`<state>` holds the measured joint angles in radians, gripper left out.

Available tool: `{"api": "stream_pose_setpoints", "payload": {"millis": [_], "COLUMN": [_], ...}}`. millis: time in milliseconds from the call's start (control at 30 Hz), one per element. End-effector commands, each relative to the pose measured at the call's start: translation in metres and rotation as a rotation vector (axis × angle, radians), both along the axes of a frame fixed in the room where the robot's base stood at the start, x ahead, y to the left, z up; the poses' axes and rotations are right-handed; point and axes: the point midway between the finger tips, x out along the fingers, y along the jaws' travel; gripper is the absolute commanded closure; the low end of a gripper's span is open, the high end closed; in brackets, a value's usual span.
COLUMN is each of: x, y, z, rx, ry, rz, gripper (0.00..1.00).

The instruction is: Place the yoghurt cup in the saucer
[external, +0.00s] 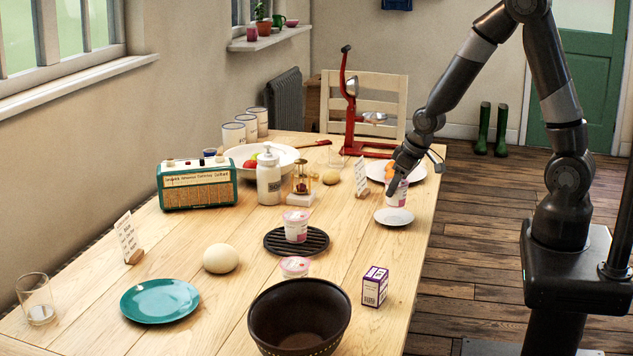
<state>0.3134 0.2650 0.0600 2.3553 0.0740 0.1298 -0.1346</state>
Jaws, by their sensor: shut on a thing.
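My gripper (397,176) is at the right side of the table, pointing down and shut on a white and pink yoghurt cup (397,195). The cup is upright, and the fingers partly hide its top. A small white saucer (393,218) lies just below the cup in the picture, near the table's right edge. The cup's base is at the saucer's far rim; I cannot tell whether they touch. A second yoghurt cup (296,227) stands on a black round trivet (318,243). A third cup (294,267) stands in front of it, behind the dark bowl.
A white plate (428,167) with orange food is behind my gripper. A card stand (362,180) is left of it. A purple and white box (374,287) and a dark bowl (299,316) are nearer the camera. Bare wood lies between saucer and box.

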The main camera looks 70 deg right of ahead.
Motion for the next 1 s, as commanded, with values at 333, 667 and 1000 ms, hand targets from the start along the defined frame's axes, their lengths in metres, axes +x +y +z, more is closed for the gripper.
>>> {"api": "stream_pose_setpoints", "payload": {"millis": [333,667,1000], "x": [0.002,0.003,0.003], "y": [0.003,0.003,0.003], "z": [-0.028,-0.043,-0.046], "rx": [0.001,0.000,0.000], "ry": [0.004,0.000,0.000], "rz": [-0.001,0.000,0.000], "gripper": [0.66,0.66,0.32]}}
